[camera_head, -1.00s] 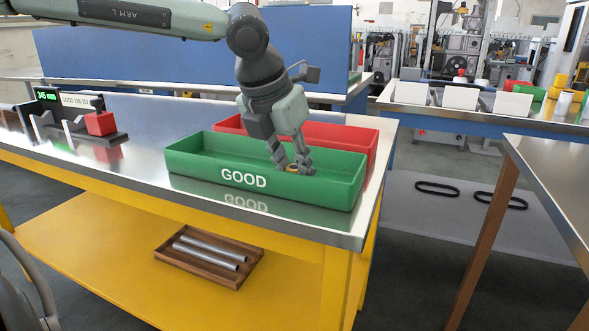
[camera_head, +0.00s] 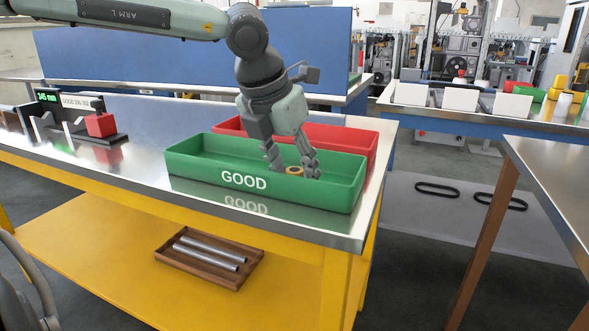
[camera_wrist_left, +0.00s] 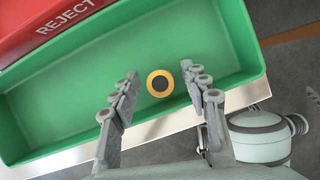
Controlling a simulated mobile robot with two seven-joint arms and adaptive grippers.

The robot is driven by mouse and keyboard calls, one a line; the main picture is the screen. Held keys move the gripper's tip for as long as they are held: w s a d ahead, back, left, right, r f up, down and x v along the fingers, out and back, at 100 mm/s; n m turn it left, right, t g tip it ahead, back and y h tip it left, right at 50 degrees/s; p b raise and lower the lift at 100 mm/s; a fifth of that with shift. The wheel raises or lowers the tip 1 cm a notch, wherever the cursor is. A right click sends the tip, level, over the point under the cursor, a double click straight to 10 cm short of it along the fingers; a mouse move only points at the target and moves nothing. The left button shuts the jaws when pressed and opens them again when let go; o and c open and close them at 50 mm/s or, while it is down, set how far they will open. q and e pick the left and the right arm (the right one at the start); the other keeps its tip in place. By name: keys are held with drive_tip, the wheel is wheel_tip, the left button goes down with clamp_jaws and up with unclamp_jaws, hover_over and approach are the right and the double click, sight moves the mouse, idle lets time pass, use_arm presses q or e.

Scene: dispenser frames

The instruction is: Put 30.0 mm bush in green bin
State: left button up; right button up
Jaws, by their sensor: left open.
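The green bin (camera_head: 190,165) marked GOOD stands at the right end of the steel-topped bench. My left gripper (camera_head: 291,170) reaches down into its right part with its fingers spread. The bush (camera_head: 294,170), a small yellow ring, shows between the fingers, inside the bin. In the left wrist view the bush (camera_wrist_left: 160,84) has a dark centre and lies between the two open fingers, with a gap on both sides. The green bin (camera_wrist_left: 60,110) spreads below it there. My right gripper is not in view.
A red bin (camera_head: 340,135) stands right behind the green one; its REJECT label (camera_wrist_left: 68,16) shows in the wrist view. A gauge stand with a red block (camera_head: 100,124) is at the bench's left. A wooden tray (camera_head: 208,258) with metal rods lies on the lower shelf.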

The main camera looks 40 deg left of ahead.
use_arm(q)
drive_tip(key=v, duration=1.1)
drive_tip(key=shift+s+r+p, duration=0.15)
drive_tip(key=shift+r+p, duration=0.15)
drive_tip(key=shift+r, duration=0.1)
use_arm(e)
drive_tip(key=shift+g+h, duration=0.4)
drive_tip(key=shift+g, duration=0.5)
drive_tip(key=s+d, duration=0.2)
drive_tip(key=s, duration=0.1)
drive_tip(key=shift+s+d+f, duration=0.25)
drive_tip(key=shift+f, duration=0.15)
use_arm(q)
drive_tip(key=shift+s, duration=0.1)
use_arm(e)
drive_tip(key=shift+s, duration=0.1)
